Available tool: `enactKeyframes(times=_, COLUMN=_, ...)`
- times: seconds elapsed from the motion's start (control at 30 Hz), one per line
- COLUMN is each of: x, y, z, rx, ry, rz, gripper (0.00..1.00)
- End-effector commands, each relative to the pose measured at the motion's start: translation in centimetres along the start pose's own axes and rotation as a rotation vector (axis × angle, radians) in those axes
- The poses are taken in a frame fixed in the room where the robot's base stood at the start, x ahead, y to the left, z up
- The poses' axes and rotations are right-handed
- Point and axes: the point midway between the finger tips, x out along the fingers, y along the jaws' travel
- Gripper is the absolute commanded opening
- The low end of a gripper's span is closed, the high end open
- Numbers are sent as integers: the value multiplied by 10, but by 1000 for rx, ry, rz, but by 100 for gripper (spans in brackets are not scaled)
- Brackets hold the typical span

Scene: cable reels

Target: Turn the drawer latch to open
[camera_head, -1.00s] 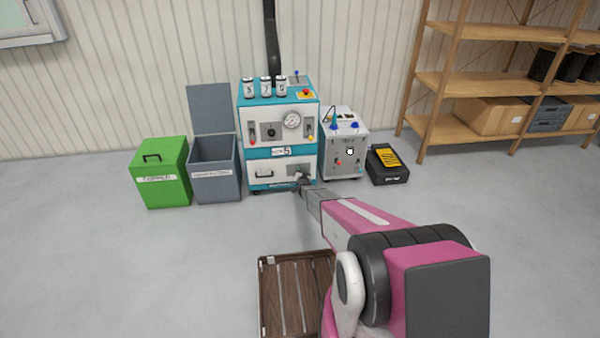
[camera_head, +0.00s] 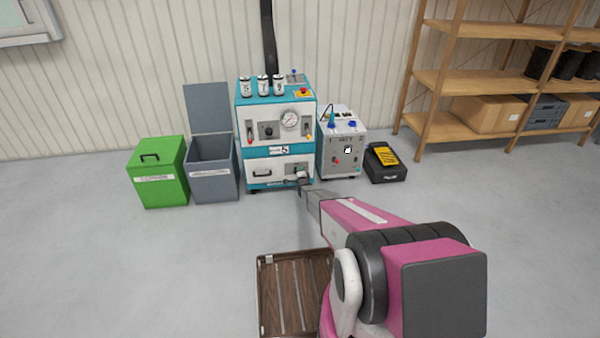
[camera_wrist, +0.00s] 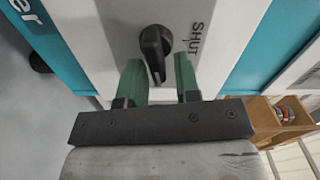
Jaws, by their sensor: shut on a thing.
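The drawer latch (camera_wrist: 153,45) is a black knob on the white drawer front (camera_wrist: 100,45), beside the printed word "SHUT" in the wrist view. My gripper (camera_wrist: 159,72) has its two green fingers on either side of the latch's lower end and is shut on it. In the head view the white drawer (camera_head: 276,167) is the lower part of the teal and white machine. My gripper (camera_head: 299,182) is at its lower right there and hides the latch. The drawer looks closed.
A grey open-lidded bin (camera_head: 213,170) and a green box (camera_head: 158,172) stand left of the machine. A grey cabinet (camera_head: 341,148) and a black case (camera_head: 384,163) stand right. A wooden pallet-like tray (camera_head: 264,300) lies on the floor near me.

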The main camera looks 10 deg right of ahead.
Motion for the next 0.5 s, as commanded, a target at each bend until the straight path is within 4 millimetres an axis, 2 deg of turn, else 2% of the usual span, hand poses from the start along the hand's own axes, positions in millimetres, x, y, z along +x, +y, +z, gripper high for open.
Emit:
enactKeyframes(times=0.23, x=0, y=4, z=1, rx=130, ry=-1, rz=2, gripper=7)
enactKeyframes(times=0.5, x=0, y=5, z=1, rx=191, ry=-1, rz=2, gripper=7)
